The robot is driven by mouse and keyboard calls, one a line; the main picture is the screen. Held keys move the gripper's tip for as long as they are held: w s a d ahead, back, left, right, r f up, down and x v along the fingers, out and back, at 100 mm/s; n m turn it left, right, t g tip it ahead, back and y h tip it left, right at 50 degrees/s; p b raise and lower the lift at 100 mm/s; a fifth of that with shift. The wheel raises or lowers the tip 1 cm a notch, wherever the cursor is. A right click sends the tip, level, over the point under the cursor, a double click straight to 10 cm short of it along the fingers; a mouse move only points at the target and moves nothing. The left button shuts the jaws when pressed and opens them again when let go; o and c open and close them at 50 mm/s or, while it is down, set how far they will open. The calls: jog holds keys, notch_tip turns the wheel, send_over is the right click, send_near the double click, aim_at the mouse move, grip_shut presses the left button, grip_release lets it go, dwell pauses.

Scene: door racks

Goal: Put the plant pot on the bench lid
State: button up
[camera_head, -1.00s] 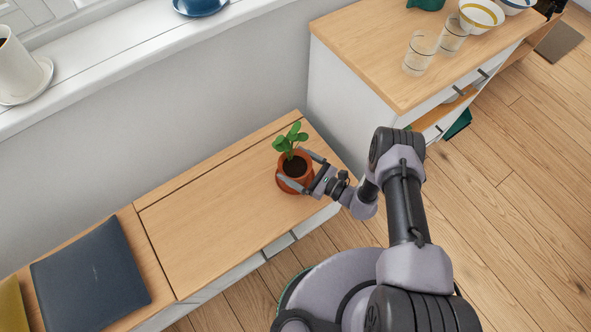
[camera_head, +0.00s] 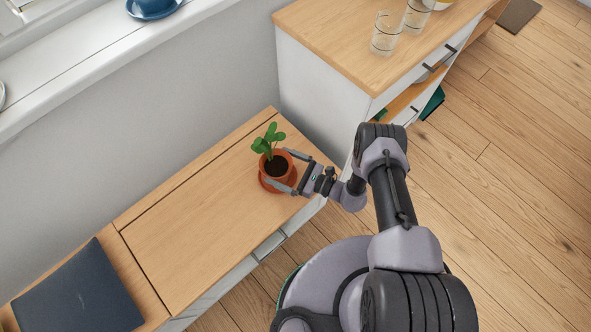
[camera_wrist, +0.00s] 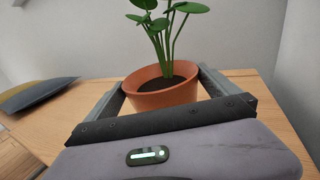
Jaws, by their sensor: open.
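The plant pot (camera_head: 277,172) is terracotta with a green leafy plant and stands upright on its saucer at the right end of the wooden bench lid (camera_head: 200,215). My gripper (camera_head: 279,168) is open, with one finger on each side of the pot. In the wrist view the pot (camera_wrist: 161,97) sits between the two fingers, and its lower part is hidden behind the gripper body. I cannot tell whether the fingers touch it.
A dark blue cushion-like flat item (camera_head: 82,290) lies on the bench's left part. A cabinet (camera_head: 330,45) with glasses (camera_head: 387,33) stands beyond the bench's right end. A windowsill (camera_head: 75,75) runs along the wall. The lid's middle is clear.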

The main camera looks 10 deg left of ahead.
jog(key=p+v, duration=0.2)
jog(key=v, duration=0.8)
